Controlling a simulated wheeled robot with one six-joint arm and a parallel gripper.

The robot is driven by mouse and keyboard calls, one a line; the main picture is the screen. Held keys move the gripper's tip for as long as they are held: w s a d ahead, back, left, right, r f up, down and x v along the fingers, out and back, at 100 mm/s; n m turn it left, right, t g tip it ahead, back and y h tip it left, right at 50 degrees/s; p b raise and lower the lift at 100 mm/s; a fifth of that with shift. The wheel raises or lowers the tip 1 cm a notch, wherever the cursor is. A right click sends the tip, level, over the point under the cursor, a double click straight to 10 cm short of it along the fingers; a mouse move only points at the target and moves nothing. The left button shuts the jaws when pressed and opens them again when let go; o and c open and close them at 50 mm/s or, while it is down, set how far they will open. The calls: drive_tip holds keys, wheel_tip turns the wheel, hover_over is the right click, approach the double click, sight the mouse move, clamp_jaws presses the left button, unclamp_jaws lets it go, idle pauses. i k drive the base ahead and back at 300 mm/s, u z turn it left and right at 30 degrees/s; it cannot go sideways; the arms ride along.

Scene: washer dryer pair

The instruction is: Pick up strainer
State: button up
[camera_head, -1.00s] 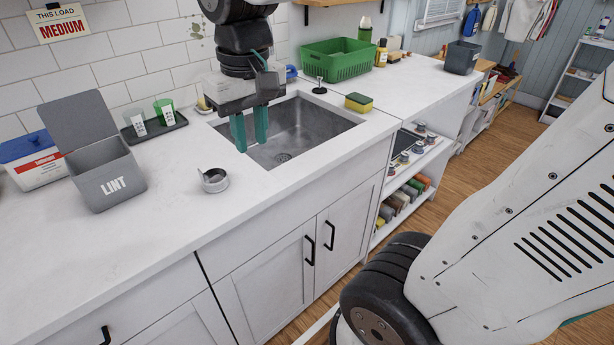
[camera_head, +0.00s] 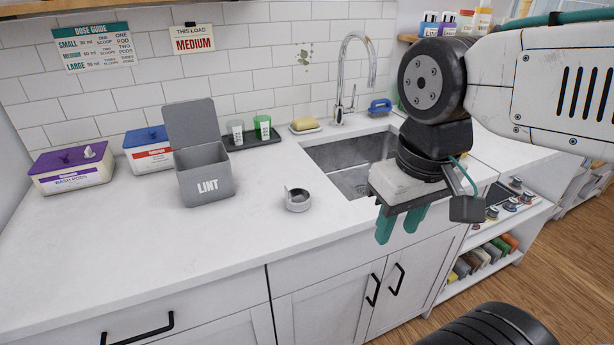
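A small round grey metal cup (camera_head: 298,201) with a short tab sits on the white counter, in front of the sink's left end. It may be the strainer, but I cannot tell for sure. My gripper (camera_head: 401,228) points down at the sink's right front, well to the right of the cup. Its two teal fingers stand apart with nothing visible between them. The sink (camera_head: 350,165) is partly hidden behind my arm. A dark disc with a knob, seen earlier behind the sink, does not show now.
A grey lint bin (camera_head: 205,175) stands left of the cup. A dark tray (camera_head: 253,138) with two small cups, a soap dish (camera_head: 305,126) and a tall faucet (camera_head: 345,85) are behind. The counter (camera_head: 150,240) is clear at the front left.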

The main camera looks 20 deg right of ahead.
sight(295, 207)
drive_tip(key=z, duration=2.65)
drive_tip(key=k, duration=0.9)
drive_tip(key=u, duration=2.05)
